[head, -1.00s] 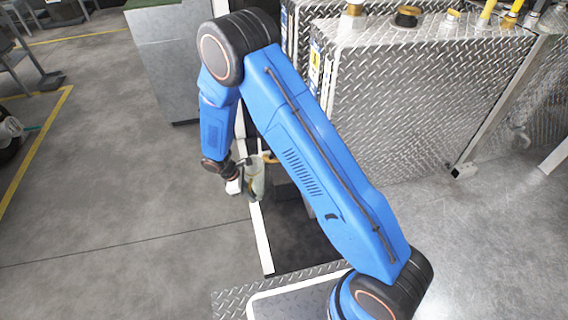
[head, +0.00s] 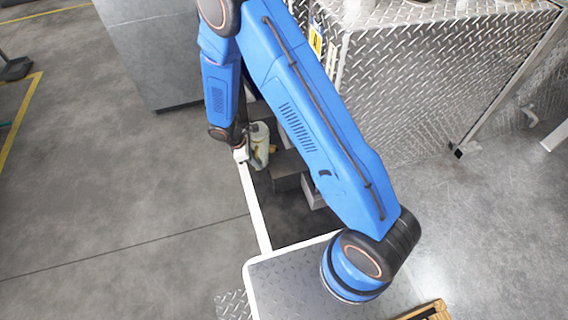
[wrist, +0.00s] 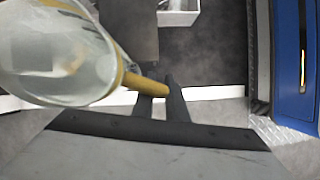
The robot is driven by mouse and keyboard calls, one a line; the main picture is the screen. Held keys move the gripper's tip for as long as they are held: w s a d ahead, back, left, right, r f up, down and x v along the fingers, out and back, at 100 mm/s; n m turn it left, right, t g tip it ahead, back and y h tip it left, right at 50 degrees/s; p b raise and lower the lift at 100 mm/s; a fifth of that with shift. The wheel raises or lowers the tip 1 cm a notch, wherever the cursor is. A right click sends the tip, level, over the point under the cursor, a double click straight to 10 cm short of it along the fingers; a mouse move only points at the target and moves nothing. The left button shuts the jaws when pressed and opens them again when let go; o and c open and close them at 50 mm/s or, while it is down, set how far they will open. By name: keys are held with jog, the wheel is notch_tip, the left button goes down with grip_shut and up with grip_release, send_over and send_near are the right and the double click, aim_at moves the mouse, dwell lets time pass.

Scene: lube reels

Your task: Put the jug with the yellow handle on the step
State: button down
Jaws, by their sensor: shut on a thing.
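The jug (head: 261,146) is a pale, translucent container with a yellow handle. In the head view it hangs beside my gripper (head: 241,153), partly against the dark area behind. In the wrist view the jug (wrist: 55,55) fills the upper left, and its yellow handle (wrist: 135,84) reaches between the fingers of my gripper (wrist: 158,88). My gripper is shut on that handle. A dark, step-like block (head: 286,172) lies just right of and below the jug in the head view, partly hidden by my arm. Whether the jug touches it cannot be told.
A lighter grey box (head: 314,193) sits beside the dark block, partly behind my arm. A diamond-plate tank cabinet (head: 425,75) stands to the right. A grey cabinet (head: 150,55) stands at the upper left. Open concrete floor (head: 110,190) lies to the left.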

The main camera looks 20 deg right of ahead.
jog(key=s+d+f, duration=0.2)
jog(key=d+f, duration=0.1)
jog(key=d, duration=0.8)
jog(key=shift+f, duration=0.25)
jog(key=shift+f, duration=0.2)
jog(key=c, duration=1.8)
grip_release()
jog(key=shift+o, duration=0.2)
jog(key=shift+r, duration=0.1)
